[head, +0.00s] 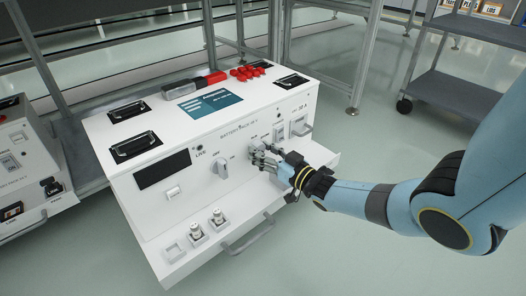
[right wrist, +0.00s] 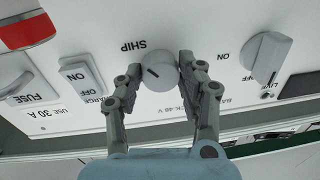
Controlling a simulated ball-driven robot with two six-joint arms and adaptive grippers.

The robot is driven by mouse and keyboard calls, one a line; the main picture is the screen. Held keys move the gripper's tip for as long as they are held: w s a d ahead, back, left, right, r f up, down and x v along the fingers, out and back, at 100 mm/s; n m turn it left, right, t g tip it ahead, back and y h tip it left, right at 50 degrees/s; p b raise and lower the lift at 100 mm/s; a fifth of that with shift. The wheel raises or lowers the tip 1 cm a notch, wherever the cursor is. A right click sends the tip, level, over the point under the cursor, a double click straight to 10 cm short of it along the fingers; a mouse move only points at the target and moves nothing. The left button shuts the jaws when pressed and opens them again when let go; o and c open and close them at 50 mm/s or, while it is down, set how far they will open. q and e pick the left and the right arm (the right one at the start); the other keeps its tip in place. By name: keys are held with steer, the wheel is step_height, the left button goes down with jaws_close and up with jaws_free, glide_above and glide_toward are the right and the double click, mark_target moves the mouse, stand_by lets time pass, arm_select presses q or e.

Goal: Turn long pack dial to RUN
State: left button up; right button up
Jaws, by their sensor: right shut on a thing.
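The long battery pack (head: 120,160) is a white box with a sloped front panel in the head view. Its round grey dial (right wrist: 158,76) shows in the right wrist view, with a short dark mark slanting toward upper left. A SHIP label, upside down, sits just above and left of the dial there. My right gripper (head: 262,158) is at the panel, its fingers closed on either side of the dial; in the right wrist view the gripper (right wrist: 162,80) frames it. In the head view the fingers mostly hide the dial. No RUN label is readable. My left gripper is not in view.
A lever knob (head: 222,168) marked ON stands left of the dial in the head view. A rocker switch (right wrist: 84,76) and a fuse knob (right wrist: 12,77) lie on its other side.

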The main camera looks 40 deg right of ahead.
steer(key=shift+n, duration=0.3)
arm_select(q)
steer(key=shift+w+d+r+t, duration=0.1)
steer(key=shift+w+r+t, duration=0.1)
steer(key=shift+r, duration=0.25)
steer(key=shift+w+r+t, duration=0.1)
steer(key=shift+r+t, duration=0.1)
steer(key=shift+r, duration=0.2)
arm_select(e)
steer(key=shift+s+a+n+h, duration=0.1)
steer(key=shift+n+h, duration=0.3)
steer(key=shift+n, duration=3.85)
steer(key=shift+w+a+n+h, duration=0.1)
steer(key=shift+n+h, duration=0.3)
steer(key=shift+n, duration=3.9)
steer(key=shift+s+n+h, duration=0.1)
steer(key=shift+n+h, duration=0.3)
steer(key=shift+n, duration=3.85)
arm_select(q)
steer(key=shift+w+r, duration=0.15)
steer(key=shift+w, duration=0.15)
